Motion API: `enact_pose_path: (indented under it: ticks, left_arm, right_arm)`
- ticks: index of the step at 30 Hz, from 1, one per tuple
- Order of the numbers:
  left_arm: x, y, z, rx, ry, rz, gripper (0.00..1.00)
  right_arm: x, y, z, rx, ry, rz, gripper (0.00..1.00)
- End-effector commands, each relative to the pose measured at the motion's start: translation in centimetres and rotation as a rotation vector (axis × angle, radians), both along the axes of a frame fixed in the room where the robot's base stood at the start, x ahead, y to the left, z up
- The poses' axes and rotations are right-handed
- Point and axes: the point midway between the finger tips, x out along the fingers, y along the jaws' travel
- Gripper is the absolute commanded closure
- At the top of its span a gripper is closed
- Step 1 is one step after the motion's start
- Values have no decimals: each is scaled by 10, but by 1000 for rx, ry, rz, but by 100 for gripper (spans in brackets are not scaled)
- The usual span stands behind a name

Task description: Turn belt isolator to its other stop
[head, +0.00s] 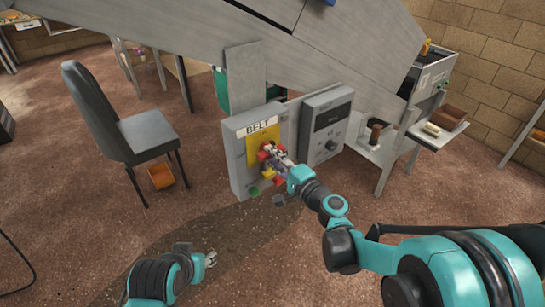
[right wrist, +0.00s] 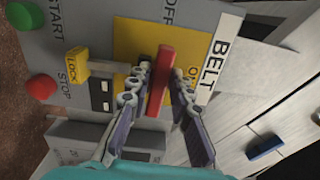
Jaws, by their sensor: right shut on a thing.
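The belt isolator is a red bar handle (right wrist: 160,82) on a yellow plate (right wrist: 131,35) marked OFF and ON, on a grey box labelled BELT (head: 262,127). In the right wrist view the bar's upper end points roughly towards the OFF mark and the ON mark is beside it. My right gripper (right wrist: 158,78) is shut on the red handle, one finger on each side. In the head view my right gripper (head: 272,153) covers most of the handle. My left gripper (head: 211,258) is low in the head view, away from the box; its fingers are too small to judge.
A yellow LOCK tab (right wrist: 76,65), red STOP button (right wrist: 40,86) and green START button (right wrist: 26,15) are close to the handle. A second grey box (head: 325,125) stands right of the isolator box. A sloped metal conveyor frame (head: 215,45) hangs above. A chair (head: 125,125) is at left.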

Motion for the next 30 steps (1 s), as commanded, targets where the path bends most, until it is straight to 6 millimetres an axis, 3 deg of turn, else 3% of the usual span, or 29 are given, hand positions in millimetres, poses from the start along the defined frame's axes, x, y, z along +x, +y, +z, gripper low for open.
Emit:
enact_pose_path:
  ticks: [20, 21, 23, 30]
  left_arm:
    - [0, 0, -1, 0, 0, 0, 60]
    - [0, 0, -1, 0, 0, 0, 60]
    - [0, 0, -1, 0, 0, 0, 60]
    - [0, 0, -1, 0, 0, 0, 60]
  right_arm:
    - [-1, 0, -1, -56, -40, 2, 100]
    - [-1, 0, -1, -56, -40, 2, 77]
    - [-1, 0, -1, -56, -40, 2, 64]
    - [0, 0, -1, -55, -39, 1, 64]
